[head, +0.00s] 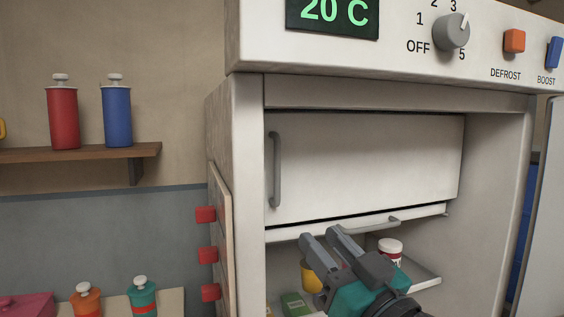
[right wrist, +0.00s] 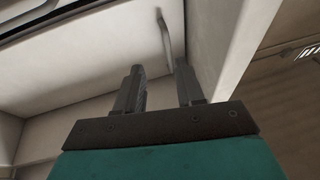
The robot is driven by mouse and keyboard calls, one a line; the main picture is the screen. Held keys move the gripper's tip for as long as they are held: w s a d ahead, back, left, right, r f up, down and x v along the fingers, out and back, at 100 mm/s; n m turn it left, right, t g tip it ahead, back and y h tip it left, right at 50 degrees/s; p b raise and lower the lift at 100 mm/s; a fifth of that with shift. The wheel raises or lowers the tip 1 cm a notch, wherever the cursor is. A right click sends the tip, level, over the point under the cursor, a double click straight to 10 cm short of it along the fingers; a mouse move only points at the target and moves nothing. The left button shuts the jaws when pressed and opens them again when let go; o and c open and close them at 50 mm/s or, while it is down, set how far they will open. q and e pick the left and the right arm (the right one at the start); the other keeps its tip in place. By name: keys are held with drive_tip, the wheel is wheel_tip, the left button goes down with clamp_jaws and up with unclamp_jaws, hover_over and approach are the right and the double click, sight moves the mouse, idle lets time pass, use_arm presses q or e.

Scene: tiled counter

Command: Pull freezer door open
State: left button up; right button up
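The freezer door (head: 370,165) is a white panel in the upper part of the fridge, and it looks shut. Its grey vertical handle (head: 274,170) is at the door's left side; the handle also shows in the right wrist view (right wrist: 164,40), just beyond my fingers. My right gripper (head: 322,236) is open and empty, below and to the right of the handle, in front of the lower shelf area. In the right wrist view its two fingers (right wrist: 160,85) stand apart with nothing between them. My left gripper is not in view.
The fridge's outer door (head: 545,230) stands open at the right. Inside, below the freezer, are a drawer edge with a grey handle (head: 372,225), a red jar with white lid (head: 390,248), a yellow item (head: 311,277) and a green box (head: 295,303). A wall shelf (head: 80,153) holds bottles.

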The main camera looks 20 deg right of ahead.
sight(279, 170)
drive_tip(key=shift+t+y, duration=0.3)
drive_tip(key=shift+y, duration=0.2)
drive_tip(key=w+a+r, duration=0.1)
drive_tip(key=w+r, duration=0.1)
drive_tip(key=w, duration=0.1)
drive_tip(key=w+a+r, duration=0.1)
drive_tip(key=w+r, duration=0.2)
drive_tip(key=w, duration=0.1)
drive_tip(key=w+a+r, duration=0.1)
drive_tip(key=w+r, duration=0.2)
drive_tip(key=shift+w+a+r, duration=0.25)
drive_tip(key=shift+w, duration=0.1)
drive_tip(key=shift+c, duration=0.2)
clamp_jaws()
